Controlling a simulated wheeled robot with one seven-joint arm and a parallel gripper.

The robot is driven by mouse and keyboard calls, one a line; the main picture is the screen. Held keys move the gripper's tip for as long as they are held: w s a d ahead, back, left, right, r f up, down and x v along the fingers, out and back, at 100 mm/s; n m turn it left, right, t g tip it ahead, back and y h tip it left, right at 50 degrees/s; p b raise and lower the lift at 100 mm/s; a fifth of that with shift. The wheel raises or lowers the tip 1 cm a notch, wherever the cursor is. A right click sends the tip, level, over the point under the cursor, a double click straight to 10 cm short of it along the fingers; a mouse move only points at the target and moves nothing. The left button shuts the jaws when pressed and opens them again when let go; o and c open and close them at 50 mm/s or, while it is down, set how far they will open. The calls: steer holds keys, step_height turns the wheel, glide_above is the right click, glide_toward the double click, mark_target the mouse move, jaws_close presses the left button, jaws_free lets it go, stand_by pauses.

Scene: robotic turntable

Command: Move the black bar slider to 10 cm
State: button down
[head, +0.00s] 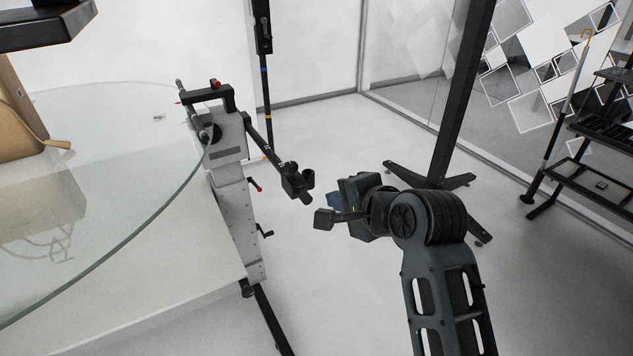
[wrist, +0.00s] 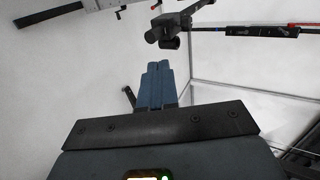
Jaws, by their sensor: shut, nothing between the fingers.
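The black bar (head: 263,143) juts from the grey column of the turntable toward my arm. A black block (head: 297,182) with a short round part, apparently the slider, sits near its outer end. The block also shows at the top of the wrist view (wrist: 165,32), ahead of my fingers. No readable scale marks show on the bar. My gripper (head: 334,199) is right of and a little below the block in the head view, apart from it. In the wrist view its blue fingers (wrist: 158,68) are together and empty.
A glass turntable top (head: 120,215) fills the left, with the grey column (head: 229,160) at its edge. A black pole (head: 265,75) stands behind the bar. A black stand (head: 440,170) with splayed feet is behind my arm. Open floor lies between column and stand.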

glide_toward(300, 183)
steer(key=f, duration=0.2)
steer(key=shift+w+a+f, duration=0.2)
steer(key=shift+w+f, duration=0.15)
steer(key=shift+w, duration=0.05)
steer(key=w+a, duration=0.2)
steer(key=shift+w+f, duration=0.1)
steer(key=shift+w, duration=0.25)
steer(key=shift+w+a, duration=0.25)
steer(key=shift+w, duration=0.2)
